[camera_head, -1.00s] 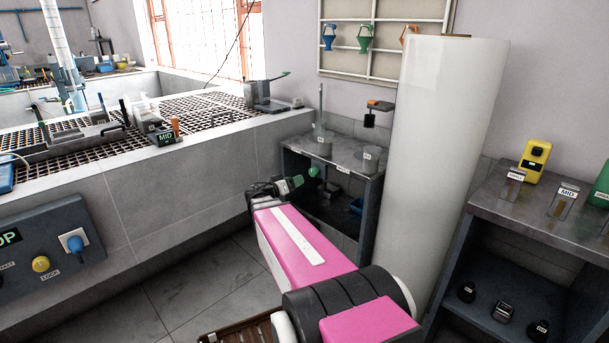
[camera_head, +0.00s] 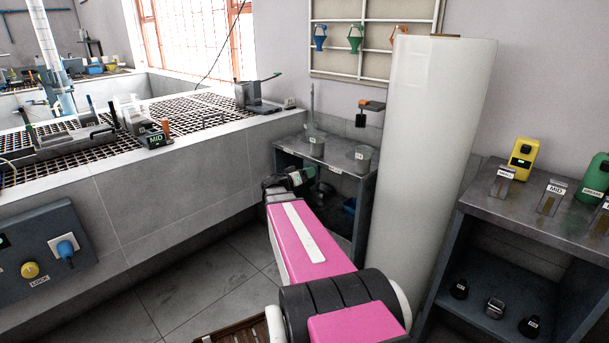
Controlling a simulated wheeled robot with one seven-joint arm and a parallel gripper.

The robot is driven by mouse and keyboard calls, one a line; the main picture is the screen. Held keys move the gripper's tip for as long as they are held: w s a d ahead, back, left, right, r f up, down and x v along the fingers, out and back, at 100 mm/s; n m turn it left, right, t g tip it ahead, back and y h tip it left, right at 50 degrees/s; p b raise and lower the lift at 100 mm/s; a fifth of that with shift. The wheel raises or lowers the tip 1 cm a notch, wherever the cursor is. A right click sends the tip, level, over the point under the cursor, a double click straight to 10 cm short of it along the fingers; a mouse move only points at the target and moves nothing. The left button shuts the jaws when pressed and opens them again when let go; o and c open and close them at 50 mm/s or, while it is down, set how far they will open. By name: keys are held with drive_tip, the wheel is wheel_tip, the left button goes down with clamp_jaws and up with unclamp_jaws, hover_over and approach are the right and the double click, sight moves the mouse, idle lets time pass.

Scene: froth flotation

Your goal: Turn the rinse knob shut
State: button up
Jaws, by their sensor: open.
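I cannot pick out a knob labelled as the rinse knob. A dark control panel (camera_head: 45,255) on the tiled bench front at left carries a blue knob (camera_head: 66,248) on a white plate and a yellow knob (camera_head: 30,270) with a LOCK label. My gripper (camera_head: 292,180) is at the end of my pink arm, in front of the small grey shelf. It is small and dark in the picture, open, and well to the right of the panel. Green shows right at its tip; I cannot tell whether it belongs to the gripper or to something behind.
The small shelf (camera_head: 345,158) bears grey vessels. A tall white cylinder (camera_head: 430,170) stands right of it, close to my arm. Another shelf (camera_head: 478,192) with yellow and green bottles is at right. The tiled bench (camera_head: 170,185) runs along the left; bare floor (camera_head: 205,290) lies before it.

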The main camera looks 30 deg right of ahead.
drive_tip(key=c, duration=0.9)
drive_tip(key=shift+n, duration=0.4)
drive_tip(key=n, duration=0.3)
drive_tip(key=shift+n, duration=0.3)
drive_tip(key=n, duration=0.4)
drive_tip(key=shift+n, duration=0.4)
drive_tip(key=n, duration=0.4)
drive_tip(key=shift+n+t, duration=0.3)
drive_tip(key=shift+t, duration=0.1)
drive_tip(key=shift+n, duration=2.3)
